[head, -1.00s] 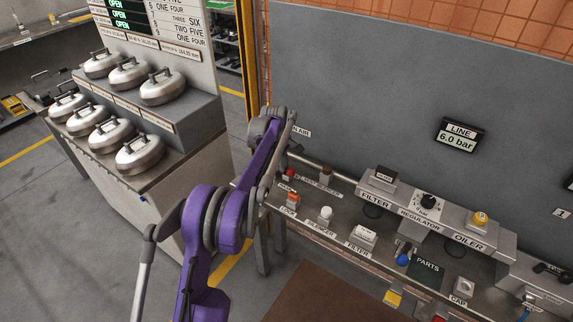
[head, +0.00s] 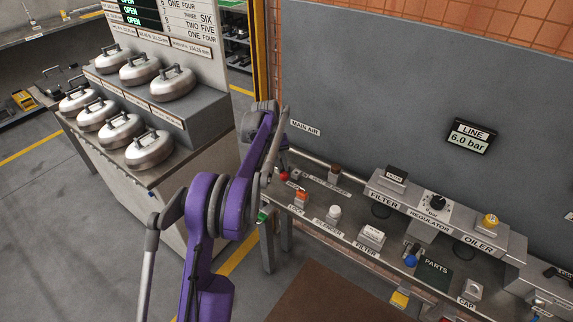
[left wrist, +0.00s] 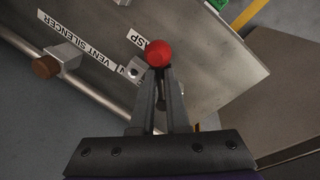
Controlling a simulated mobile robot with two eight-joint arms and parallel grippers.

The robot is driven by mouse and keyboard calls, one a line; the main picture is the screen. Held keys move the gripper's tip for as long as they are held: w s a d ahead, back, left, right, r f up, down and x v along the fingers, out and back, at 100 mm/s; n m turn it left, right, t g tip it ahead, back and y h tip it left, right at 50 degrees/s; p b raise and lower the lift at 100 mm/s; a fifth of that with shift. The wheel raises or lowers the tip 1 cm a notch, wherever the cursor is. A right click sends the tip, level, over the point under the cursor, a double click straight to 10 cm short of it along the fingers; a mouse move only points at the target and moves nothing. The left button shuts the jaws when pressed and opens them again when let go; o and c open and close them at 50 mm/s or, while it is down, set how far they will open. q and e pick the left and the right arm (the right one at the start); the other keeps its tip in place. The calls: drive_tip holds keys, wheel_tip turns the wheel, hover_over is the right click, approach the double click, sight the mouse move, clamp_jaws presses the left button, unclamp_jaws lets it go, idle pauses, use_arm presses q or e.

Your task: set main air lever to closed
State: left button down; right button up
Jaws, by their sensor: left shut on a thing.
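The main air lever shows as a red ball knob (left wrist: 158,53) at the tips of my left gripper (left wrist: 158,78) in the left wrist view. The gripper is shut on the lever just below the knob. In the head view, the red knob (head: 283,176) sits at the left end of the bench, below the MAIN AIR label (head: 305,128). My left gripper (head: 268,178) reaches down beside it, and the arm partly hides that end of the pipe. My right gripper is not in view.
The bench holds an orange lock (head: 301,197), a white silencer (head: 333,213) and a brown vent silencer (left wrist: 46,67). The filter, regulator and oiler row (head: 405,205) stands to the right. A stand with several silver lidded pots (head: 150,150) is at the left.

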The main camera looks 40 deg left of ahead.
use_arm(q)
drive_tip(key=m, duration=0.1)
drive_tip(key=a+m, duration=0.1)
drive_tip(key=m, duration=0.1)
drive_tip(key=shift+s+a+r+m+g+p, duration=0.1)
drive_tip(key=shift+s+a+m+g+p, duration=0.2)
drive_tip(key=shift+s+p, duration=0.1)
drive_tip(key=shift+s+a+m+g+h+p, duration=0.1)
drive_tip(key=shift+a+m+g+h+p, duration=0.25)
drive_tip(key=shift+m, duration=0.8)
drive_tip(key=shift+a+m+g+y+p, duration=0.15)
drive_tip(key=shift+a+m, duration=0.35)
drive_tip(key=shift+m, duration=0.65)
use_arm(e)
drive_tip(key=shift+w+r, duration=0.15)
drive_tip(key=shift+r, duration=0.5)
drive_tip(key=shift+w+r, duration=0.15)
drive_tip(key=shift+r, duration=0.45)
use_arm(q)
drive_tip(key=c, duration=0.9)
unclamp_jaws()
drive_tip(key=shift+a, duration=0.1)
